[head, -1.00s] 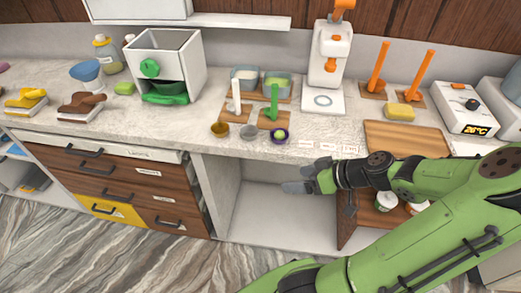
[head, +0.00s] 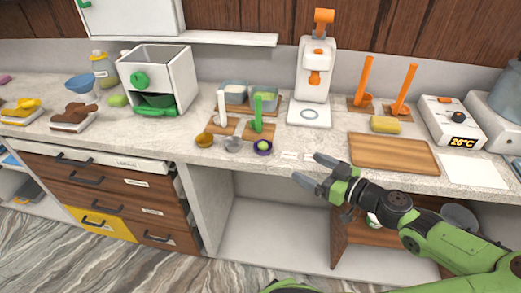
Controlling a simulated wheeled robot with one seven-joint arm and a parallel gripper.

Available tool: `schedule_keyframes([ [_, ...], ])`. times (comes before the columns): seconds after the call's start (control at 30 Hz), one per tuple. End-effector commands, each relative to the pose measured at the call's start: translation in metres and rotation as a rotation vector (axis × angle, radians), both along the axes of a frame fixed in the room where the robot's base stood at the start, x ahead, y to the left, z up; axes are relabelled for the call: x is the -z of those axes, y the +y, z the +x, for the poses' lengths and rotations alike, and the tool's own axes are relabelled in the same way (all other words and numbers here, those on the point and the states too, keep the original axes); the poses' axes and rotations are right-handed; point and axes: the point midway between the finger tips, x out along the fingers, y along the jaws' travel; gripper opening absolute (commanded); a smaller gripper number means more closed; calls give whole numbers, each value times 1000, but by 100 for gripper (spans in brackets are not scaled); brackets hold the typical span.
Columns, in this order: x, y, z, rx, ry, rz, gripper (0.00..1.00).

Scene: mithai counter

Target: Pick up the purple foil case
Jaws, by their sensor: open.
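The purple foil case (head: 254,149) is a small round cup near the front edge of the counter in the head view. A light green ball (head: 263,146) sits in it. My gripper (head: 308,168) is open and empty, to the right of the case and lower in the picture, apart from it. To the left of the purple case stand a silver case (head: 233,144) and a gold-brown case (head: 204,140) in a row.
A green-handled tool (head: 258,112) and a white-handled tool (head: 222,106) stand on wooden boards behind the cases. Small white labels (head: 290,155) lie right of the purple case. A wooden board (head: 392,153) and a yellow sponge (head: 385,124) lie further right.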

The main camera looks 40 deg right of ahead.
Motion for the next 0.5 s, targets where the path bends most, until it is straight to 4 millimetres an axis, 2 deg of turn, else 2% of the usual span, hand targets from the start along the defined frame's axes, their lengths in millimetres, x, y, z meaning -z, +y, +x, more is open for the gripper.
schedule_keyframes([
  [0.3, 14, 8, 77, -10, 0, 1, 87],
  [0.5, 17, 9, 103, -7, 1, 3, 87],
])
